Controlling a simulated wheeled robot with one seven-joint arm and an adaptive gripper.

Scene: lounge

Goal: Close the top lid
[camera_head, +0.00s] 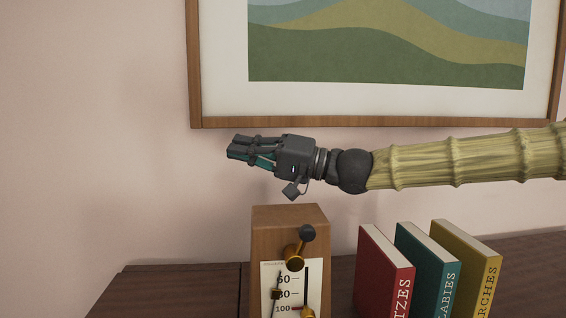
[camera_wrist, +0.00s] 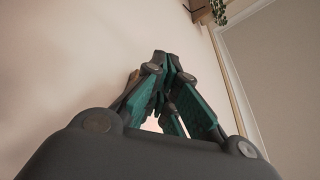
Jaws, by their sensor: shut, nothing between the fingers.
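My gripper (camera_head: 232,147) is shut and empty, pointing left in the head view, in the air above the furniture. Its closed fingers (camera_wrist: 166,66) also show in the wrist view, with the fingertips together. Below it is the dark wooden top (camera_head: 185,284) of a piece of furniture, with a seam running through it left of the wooden box. No raised lid can be made out in either view. The front and lower part of the furniture are out of view.
A brown wooden metronome-like box (camera_head: 289,219) with a numbered scale and black-and-brass knob stands below my gripper. Red (camera_head: 383,274), teal (camera_head: 428,262) and yellow (camera_head: 466,258) books stand to its right. A framed picture (camera_head: 390,122) hangs behind. The left top is clear.

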